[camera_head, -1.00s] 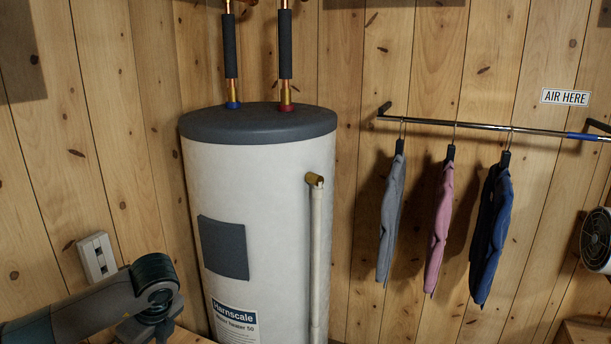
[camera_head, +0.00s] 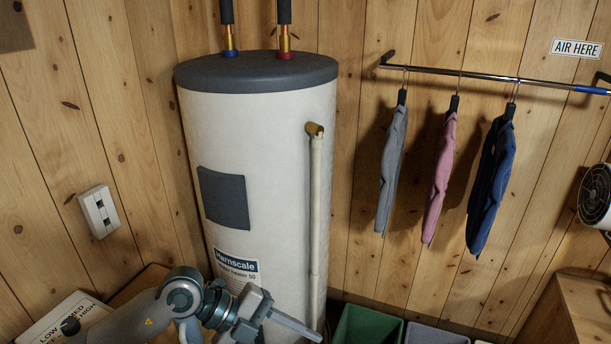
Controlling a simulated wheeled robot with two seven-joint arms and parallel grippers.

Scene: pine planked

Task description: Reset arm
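My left arm comes in from the bottom left, in front of the white water heater. My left gripper (camera_head: 290,323) is at the bottom edge, low in front of the heater. One grey finger points right and slightly down. The rest of the gripper is cut off by the frame edge, so I cannot tell whether it is open or shut, and I see nothing held. My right arm and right gripper are out of view.
The water heater (camera_head: 270,160) stands in the corner. A rail (camera_head: 440,72) on the right wall carries grey (camera_head: 391,170), pink (camera_head: 439,180) and blue (camera_head: 490,185) garments. A green bin (camera_head: 368,325) stands below. A fan (camera_head: 594,195) and wooden cabinet (camera_head: 580,300) are at right.

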